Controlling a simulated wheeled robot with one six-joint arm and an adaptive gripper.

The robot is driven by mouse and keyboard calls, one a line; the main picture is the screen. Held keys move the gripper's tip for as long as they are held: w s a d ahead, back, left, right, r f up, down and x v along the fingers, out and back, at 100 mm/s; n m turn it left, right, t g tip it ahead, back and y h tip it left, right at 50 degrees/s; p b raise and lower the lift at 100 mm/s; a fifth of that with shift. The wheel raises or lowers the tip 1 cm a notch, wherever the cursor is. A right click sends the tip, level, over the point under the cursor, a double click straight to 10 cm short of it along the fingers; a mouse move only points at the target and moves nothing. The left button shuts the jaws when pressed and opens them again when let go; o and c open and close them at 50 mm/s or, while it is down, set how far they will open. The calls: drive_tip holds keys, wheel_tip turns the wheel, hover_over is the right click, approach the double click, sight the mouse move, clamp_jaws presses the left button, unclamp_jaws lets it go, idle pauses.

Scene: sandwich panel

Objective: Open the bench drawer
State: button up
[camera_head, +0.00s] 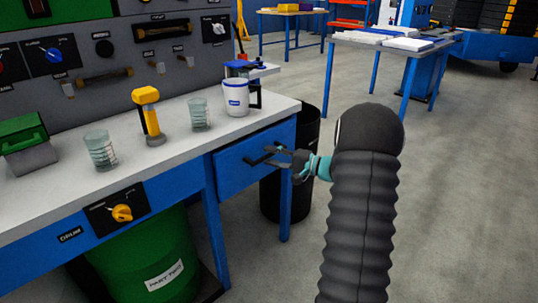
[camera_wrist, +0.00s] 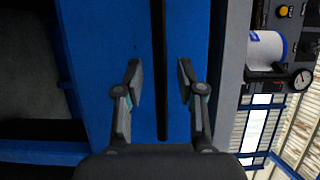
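The bench drawer (camera_head: 236,160) has a blue front under the right end of the workbench top. It looks flush with the bench. A dark bar handle (camera_head: 262,156) sits on its front. In the wrist view, the handle (camera_wrist: 160,70) is a long black bar running up and down the picture across the blue front. My gripper (camera_head: 280,161) is at the handle. In the wrist view, the fingers of my gripper (camera_wrist: 159,80) are apart, one on each side of the bar, with a gap on both sides. I cannot tell how deep the fingertips reach.
On the workbench top (camera_head: 190,165) stand a white-and-blue mug (camera_head: 236,97), glass beakers, a yellow tool (camera_head: 148,115) and a green box (camera_head: 25,140). A black bin (camera_head: 290,190) stands below, beside the bench leg.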

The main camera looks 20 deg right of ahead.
drive_tip(key=shift+w+a, duration=0.35)
drive_tip(key=shift+w, duration=0.05)
clamp_jaws()
